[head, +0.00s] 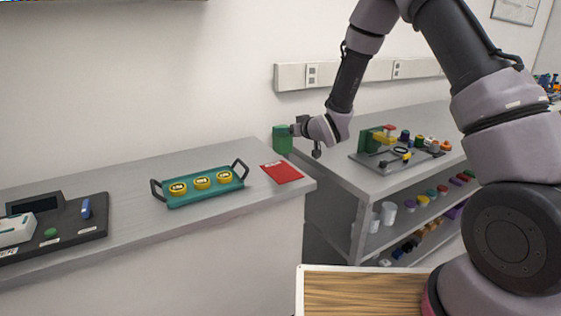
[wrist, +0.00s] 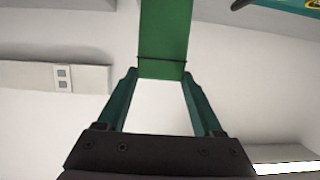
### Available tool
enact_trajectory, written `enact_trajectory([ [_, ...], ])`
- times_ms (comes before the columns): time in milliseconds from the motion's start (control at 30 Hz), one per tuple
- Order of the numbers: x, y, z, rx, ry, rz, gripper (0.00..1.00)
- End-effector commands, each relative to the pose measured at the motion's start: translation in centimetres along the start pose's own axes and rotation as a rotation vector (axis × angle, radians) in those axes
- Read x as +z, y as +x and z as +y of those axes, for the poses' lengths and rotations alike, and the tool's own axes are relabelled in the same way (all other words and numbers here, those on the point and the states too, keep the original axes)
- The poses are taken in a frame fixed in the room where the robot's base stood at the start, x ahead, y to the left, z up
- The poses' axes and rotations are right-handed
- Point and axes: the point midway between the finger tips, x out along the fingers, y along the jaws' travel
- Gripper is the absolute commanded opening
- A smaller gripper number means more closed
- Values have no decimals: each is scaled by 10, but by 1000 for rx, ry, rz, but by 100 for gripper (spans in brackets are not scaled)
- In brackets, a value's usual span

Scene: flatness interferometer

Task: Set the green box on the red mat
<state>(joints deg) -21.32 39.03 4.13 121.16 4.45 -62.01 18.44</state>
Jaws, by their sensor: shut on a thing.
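The green box (head: 282,139) is held in the air by my gripper (head: 297,127), above and beside the front right corner of the left counter. In the wrist view the green box (wrist: 165,38) sits between the two fingertips of my gripper (wrist: 161,76), which is shut on it. The red mat (head: 281,172) lies flat on the counter near its right end, below the box. Nothing is seen on the mat. The box is apart from the mat and the counter.
A teal tray (head: 205,198) with yellow round pieces and black handles stands left of the mat. A dark instrument base (head: 85,235) is further left. A right-hand bench (head: 350,178) holds a grey fixture plate (head: 368,160). A gap separates counter and bench.

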Motion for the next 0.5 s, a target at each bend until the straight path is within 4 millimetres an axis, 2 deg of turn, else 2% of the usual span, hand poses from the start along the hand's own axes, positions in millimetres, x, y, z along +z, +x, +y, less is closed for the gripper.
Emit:
enact_trajectory([
  [33, 12, 3, 0, -1, 0, -5, 0],
  [100, 24, 7, -1, -2, 0, -4, 0],
  [367, 46, 14, -1, -1, 0, -2, 0],
  [500, 65, 20, -1, -1, 0, -4, 0],
])
